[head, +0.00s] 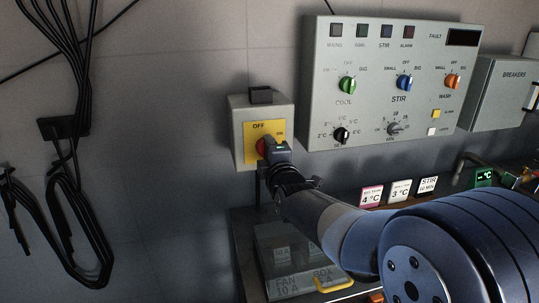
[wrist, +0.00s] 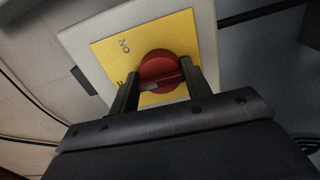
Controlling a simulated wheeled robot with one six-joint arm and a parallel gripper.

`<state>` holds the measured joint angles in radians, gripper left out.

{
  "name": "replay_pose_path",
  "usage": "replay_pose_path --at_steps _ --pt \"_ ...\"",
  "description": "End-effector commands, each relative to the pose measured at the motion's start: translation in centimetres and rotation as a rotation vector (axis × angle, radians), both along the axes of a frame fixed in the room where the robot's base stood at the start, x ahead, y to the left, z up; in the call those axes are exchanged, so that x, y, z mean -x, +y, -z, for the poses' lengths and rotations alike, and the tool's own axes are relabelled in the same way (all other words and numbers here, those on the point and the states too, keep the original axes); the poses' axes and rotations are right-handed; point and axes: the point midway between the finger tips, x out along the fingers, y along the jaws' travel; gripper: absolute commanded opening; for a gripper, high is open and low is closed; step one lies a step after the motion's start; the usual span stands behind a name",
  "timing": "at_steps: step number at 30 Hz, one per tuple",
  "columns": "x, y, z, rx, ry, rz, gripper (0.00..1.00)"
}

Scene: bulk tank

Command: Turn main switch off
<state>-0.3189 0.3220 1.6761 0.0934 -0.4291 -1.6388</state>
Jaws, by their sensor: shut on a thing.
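The main switch is a red rotary knob (head: 261,147) on a yellow plate (head: 259,128) marked OFF at the top and ON at the right. The plate is on a pale wall box (head: 239,141). My gripper (head: 269,148) reaches it from the lower right and covers part of the knob. In the wrist view the red knob (wrist: 157,66) sits between the two dark fingers of my gripper (wrist: 160,78), one on each side, and they are shut on it. The fingers hide part of the plate's lettering, and I cannot tell exactly which mark the knob points to.
A grey control panel (head: 380,62) with green, blue and orange knobs is right of the switch box. A breaker box (head: 503,91) is further right. Black cables (head: 72,190) hang on the left wall. A fan box (head: 290,268) and number cards (head: 371,195) are below.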

Motion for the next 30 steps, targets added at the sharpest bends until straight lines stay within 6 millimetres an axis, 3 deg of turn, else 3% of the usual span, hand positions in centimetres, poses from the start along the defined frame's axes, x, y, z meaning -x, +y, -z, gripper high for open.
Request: replay_pose_path --at_steps 17,18,25,30 --pt "0.01 0.04 0.02 0.034 -0.009 -0.001 0.23" --pt "0.01 0.04 0.02 0.034 -0.009 -0.001 0.47" --pt "0.01 0.02 0.01 0.033 -0.009 0.0 0.66" --pt "0.01 0.02 0.0 0.032 -0.009 0.0 0.67"
